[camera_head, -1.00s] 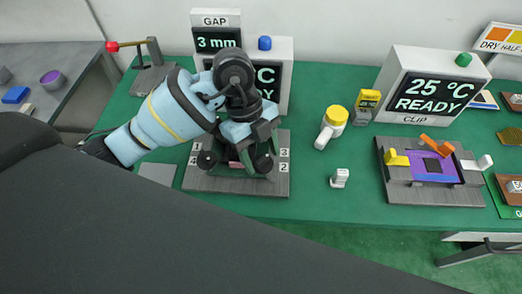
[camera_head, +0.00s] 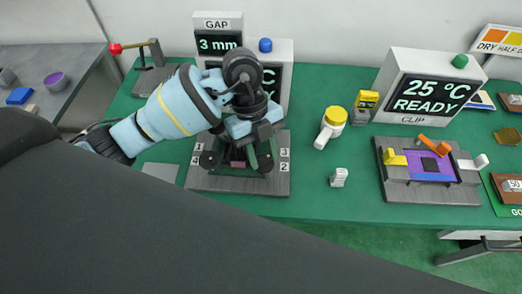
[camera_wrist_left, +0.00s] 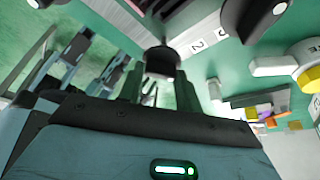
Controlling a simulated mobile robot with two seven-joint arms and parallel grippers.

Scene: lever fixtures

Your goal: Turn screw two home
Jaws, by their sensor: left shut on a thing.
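The screw fixture (camera_head: 240,188) is a grey plate with corner labels 1, 2, 3 and 4 and black round knobs. Screw two's black knob (camera_head: 264,164) is by label 2 at the front right. My left gripper (camera_head: 263,155) reaches down over it with its fingers around the knob. In the left wrist view my fingers (camera_wrist_left: 160,88) are shut on this dark knob (camera_wrist_left: 162,62), beside the label 2 (camera_wrist_left: 195,46). Another black knob (camera_head: 208,160) stands at the front left. The back of the fixture is largely hidden by my arm. My right gripper is not in view.
A GAP display (camera_head: 218,42) reading 3 mm stands behind, with a partly hidden °C display (camera_head: 272,80). To the right are a yellow-topped white object (camera_head: 333,124), a small white piece (camera_head: 339,177) and the clip fixture (camera_head: 430,190). Green table between them is clear.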

